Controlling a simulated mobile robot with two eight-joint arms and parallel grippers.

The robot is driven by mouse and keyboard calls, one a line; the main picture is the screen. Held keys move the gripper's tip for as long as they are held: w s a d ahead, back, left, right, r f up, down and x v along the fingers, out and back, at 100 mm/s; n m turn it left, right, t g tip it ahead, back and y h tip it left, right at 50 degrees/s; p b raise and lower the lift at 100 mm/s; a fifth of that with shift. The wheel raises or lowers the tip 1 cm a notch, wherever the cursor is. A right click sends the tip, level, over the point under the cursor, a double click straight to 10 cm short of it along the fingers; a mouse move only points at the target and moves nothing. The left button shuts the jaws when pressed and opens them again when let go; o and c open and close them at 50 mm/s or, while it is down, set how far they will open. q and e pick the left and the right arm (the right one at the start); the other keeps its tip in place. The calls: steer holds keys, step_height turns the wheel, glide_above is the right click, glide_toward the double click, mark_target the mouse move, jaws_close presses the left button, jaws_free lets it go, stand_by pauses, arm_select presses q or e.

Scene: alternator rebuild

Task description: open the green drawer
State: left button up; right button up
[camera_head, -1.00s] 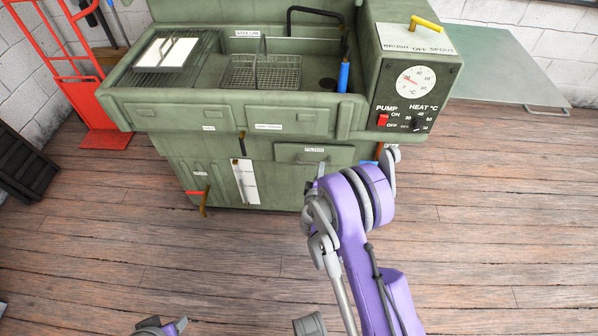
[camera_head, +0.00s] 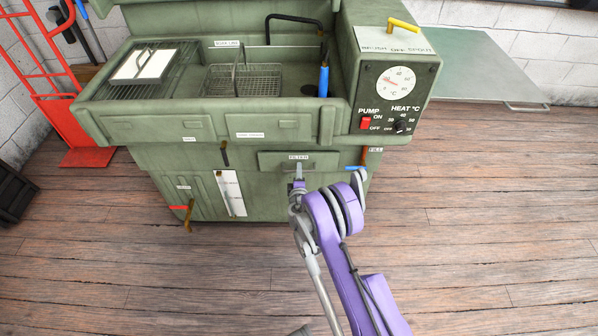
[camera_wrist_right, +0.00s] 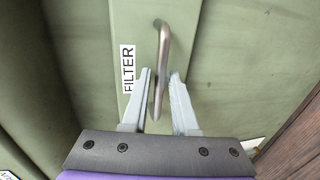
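The green drawer (camera_head: 271,163), labelled FILTER, sits in the lower front of the green parts washer. Its front looks flush with the cabinet, so it appears closed. In the right wrist view the drawer front (camera_wrist_right: 199,55) shows close up, with its metal bar handle (camera_wrist_right: 164,45) standing out from it. My right gripper (camera_wrist_right: 161,76) is open, with its two fingers on either side of the handle. The left finger is close to the bar and a gap shows at the right finger. In the head view my right gripper (camera_head: 298,181) is at the drawer front. My left gripper is not in view.
The washer's basin above holds a wire basket (camera_head: 243,80) and a blue-handled brush (camera_head: 323,80). The control box (camera_head: 396,94) is to the right. A red hand truck (camera_head: 90,156) stands at left. The wooden floor (camera_head: 480,240) in front is clear.

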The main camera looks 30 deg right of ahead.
steer(key=shift+w+d, duration=0.2)
steer(key=shift+w, duration=0.05)
jaws_close()
stand_by(1.4)
